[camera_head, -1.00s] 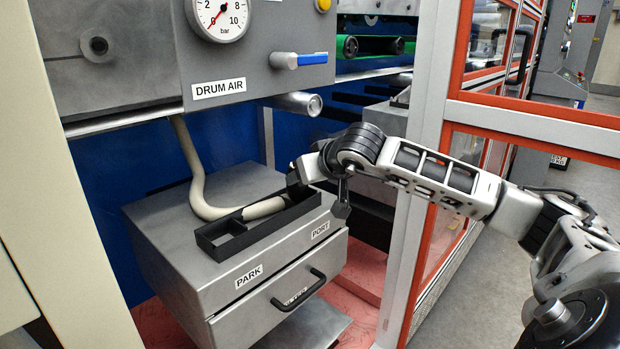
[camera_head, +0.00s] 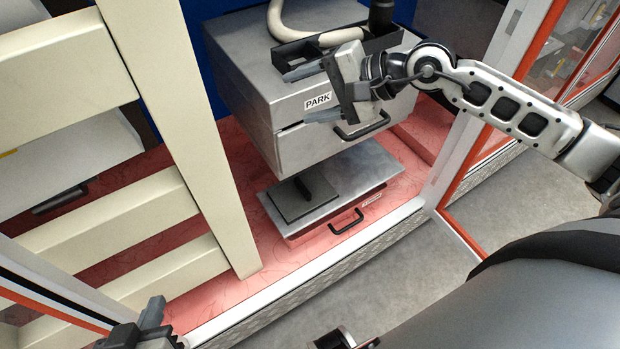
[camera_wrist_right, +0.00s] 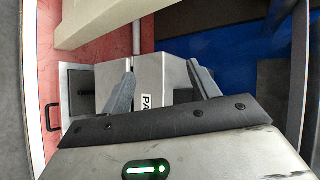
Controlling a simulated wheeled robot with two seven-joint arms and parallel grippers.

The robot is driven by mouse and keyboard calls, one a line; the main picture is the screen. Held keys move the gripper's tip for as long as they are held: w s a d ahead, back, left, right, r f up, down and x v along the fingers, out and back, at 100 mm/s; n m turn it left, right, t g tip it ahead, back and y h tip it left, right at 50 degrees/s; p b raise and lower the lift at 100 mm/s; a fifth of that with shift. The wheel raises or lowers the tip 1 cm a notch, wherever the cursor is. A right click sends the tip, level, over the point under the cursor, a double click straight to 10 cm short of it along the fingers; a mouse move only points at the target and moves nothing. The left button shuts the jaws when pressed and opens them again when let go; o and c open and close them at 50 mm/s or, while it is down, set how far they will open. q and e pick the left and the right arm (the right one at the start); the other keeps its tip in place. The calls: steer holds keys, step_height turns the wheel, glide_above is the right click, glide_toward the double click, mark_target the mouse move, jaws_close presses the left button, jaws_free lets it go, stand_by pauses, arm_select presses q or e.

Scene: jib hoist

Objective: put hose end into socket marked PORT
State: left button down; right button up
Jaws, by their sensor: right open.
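The beige hose (camera_head: 336,37) comes down from the top edge and bends right along the black tray (camera_head: 290,54) on the grey cabinet. It runs to a black upright cylinder (camera_head: 381,17) at the tray's right end, which appears to be the hose end; whether it is seated cannot be told. The PARK label (camera_head: 317,100) shows; the PORT label is hidden behind my right arm. My right gripper (camera_head: 308,93) is open and empty before the PARK side; the right wrist view shows its spread fingers (camera_wrist_right: 162,85). My left gripper (camera_head: 150,318) is at the bottom left, partly cut off.
The cabinet's drawer handle (camera_head: 362,125) is below my right gripper. A lower metal box (camera_head: 345,178) with a dark plate stands on the red floor. A beige post (camera_head: 190,130) and rails are at left, a framed glass door (camera_head: 500,90) at right.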

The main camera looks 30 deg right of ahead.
steer(key=s+a+m+t+y, duration=0.2)
steer(key=a+m+y, duration=0.15)
steer(key=m, duration=0.35)
steer(key=s+a+m+t+y, duration=0.1)
steer(key=s+a+m+y, duration=0.15)
steer(key=a+m, duration=0.4)
steer(key=s+d+f+n+h, duration=0.1)
steer(key=s+f+n+h, duration=0.4)
steer(key=n, duration=0.8)
steer(key=s+f+n+h, duration=0.5)
steer(key=s+f+n, duration=0.1)
steer(key=f+n, duration=0.5)
steer(key=shift+s+d+f+n+h, duration=0.3)
steer(key=shift+d+n+h, duration=0.1)
steer(key=shift+n, duration=0.55)
